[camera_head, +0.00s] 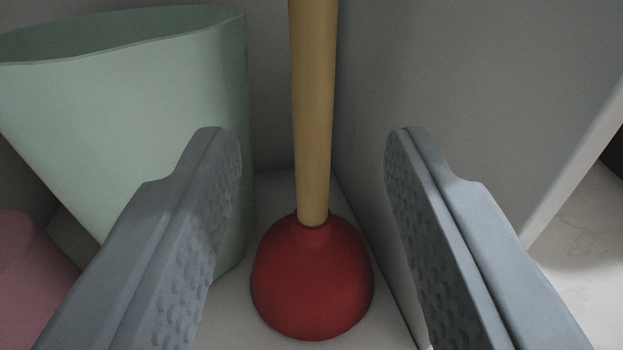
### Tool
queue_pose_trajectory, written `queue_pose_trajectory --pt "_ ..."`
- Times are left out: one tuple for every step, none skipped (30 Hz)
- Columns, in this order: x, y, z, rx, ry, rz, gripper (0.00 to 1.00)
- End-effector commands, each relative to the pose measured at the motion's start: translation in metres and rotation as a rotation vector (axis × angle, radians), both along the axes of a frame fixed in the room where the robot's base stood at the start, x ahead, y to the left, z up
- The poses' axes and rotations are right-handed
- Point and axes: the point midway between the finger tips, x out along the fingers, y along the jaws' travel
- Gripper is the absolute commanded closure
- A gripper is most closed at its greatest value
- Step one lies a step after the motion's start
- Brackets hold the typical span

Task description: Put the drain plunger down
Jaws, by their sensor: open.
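The drain plunger (312,275) stands upright on a pale surface in the middle of the view. It has a red rubber cup and a straight wooden handle (313,110) that runs out of the top of the picture. My gripper (312,140) is open, with one grey finger on each side of the handle. There are clear gaps between both fingers and the handle, and the fingers do not hold it. The top of the handle is out of view.
A pale green bin (150,95) stands close on the left, behind my left finger. A pink object (30,275) is at the lower left edge. A grey panel (480,90) rises close on the right, with light floor (580,225) beyond it.

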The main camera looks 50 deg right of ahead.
Motion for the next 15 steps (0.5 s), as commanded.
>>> queue_pose_trajectory --pt "-0.005 0.006 0.0 0.0 0.001 0.001 0.59" --pt "-0.008 0.009 0.0 0.0 0.001 0.0 0.59" --pt "-0.011 0.012 0.0 0.0 0.003 0.001 0.59" --pt "-0.013 0.015 0.0 0.0 0.001 0.001 0.59" --pt "-0.014 0.016 0.0 0.0 0.001 0.001 0.59" --pt "-0.016 0.018 0.0 0.0 0.001 0.0 0.59" --pt "-0.017 0.019 0.0 0.0 0.001 0.0 0.59" --pt "-0.018 0.02 0.0 0.001 0.001 -0.001 0.59" --pt "-0.019 0.021 0.0 0.0 0.0 -0.001 0.59" --pt "-0.02 0.021 0.0 0.0 0.0 -0.001 0.59" --pt "-0.02 0.021 0.0 0.0 0.0 -0.001 0.59" --pt "-0.02 0.022 0.0 0.0 0.0 -0.001 0.59" --pt "-0.021 0.022 0.0 0.0 0.0 -0.001 0.59" --pt "-0.021 0.022 0.0 0.0 0.0 -0.001 0.59" --pt "-0.02 0.022 0.0 0.0 0.0 -0.001 0.59"
